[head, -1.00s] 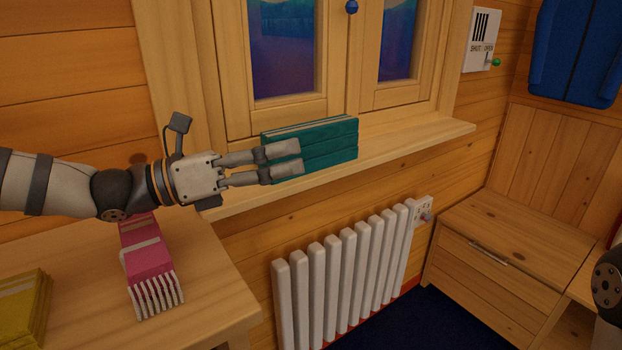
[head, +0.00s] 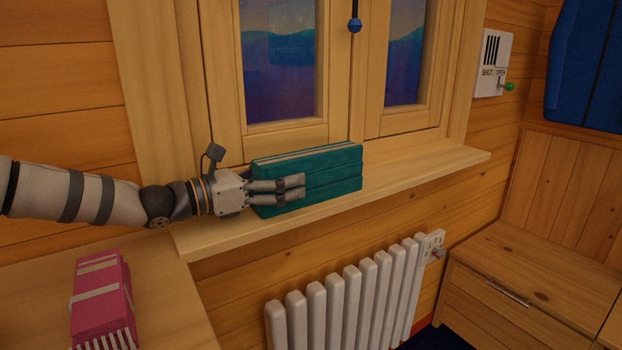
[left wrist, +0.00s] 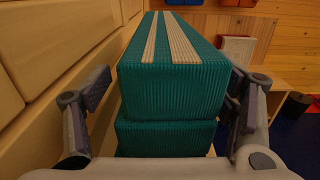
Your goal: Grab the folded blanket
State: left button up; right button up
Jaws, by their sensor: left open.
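The folded blanket (head: 330,176) is teal with pale stripes on top, stacked in layers. It lies on the window sill in the head view. My left gripper (head: 303,188) is at the blanket's left end, with its fingers reaching along the near side. In the left wrist view the blanket (left wrist: 172,88) lies between the two open fingers of the left gripper (left wrist: 165,105), one on each side. There is a gap at the left finger; whether the right finger touches the blanket I cannot tell. My right gripper does not show.
The wooden sill (head: 420,172) runs under the window and is clear right of the blanket. A white radiator (head: 345,300) stands below. A pink folded scarf (head: 100,300) lies on the table at lower left. A wooden cabinet (head: 520,280) stands at right.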

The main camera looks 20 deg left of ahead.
pick_arm(q)
jog(key=shift+w, duration=0.1)
jog(key=c, duration=1.2)
jog(key=shift+c, duration=0.2)
jog(key=shift+r, duration=0.2)
